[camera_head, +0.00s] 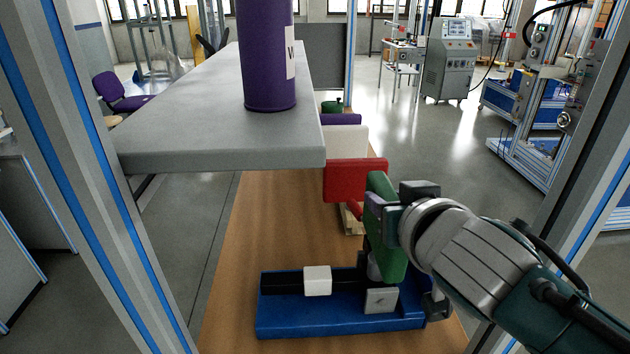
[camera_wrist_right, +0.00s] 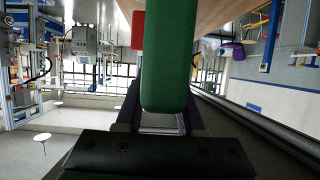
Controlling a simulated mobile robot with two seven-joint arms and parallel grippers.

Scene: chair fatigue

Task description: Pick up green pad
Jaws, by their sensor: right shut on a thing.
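The green pad (camera_head: 392,257) stands upright in the head view, above the right part of a blue base (camera_head: 340,321). My right gripper (camera_head: 382,212) comes in from the right and is shut on the green pad. In the right wrist view the green pad (camera_wrist_right: 168,60) fills the upper middle, between the fingers of my right gripper (camera_wrist_right: 163,112). The head view does not clearly show whether the pad's lower end touches the metal fitting below it. My left gripper is not in view.
A red pad (camera_head: 352,178) is just behind the green pad, with a white pad (camera_head: 346,141) and a purple one beyond. A white block (camera_head: 317,280) sits on the blue base. A grey slab (camera_head: 200,135) carrying a purple cylinder (camera_head: 264,60) overhangs the wooden table (camera_head: 262,225) at left.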

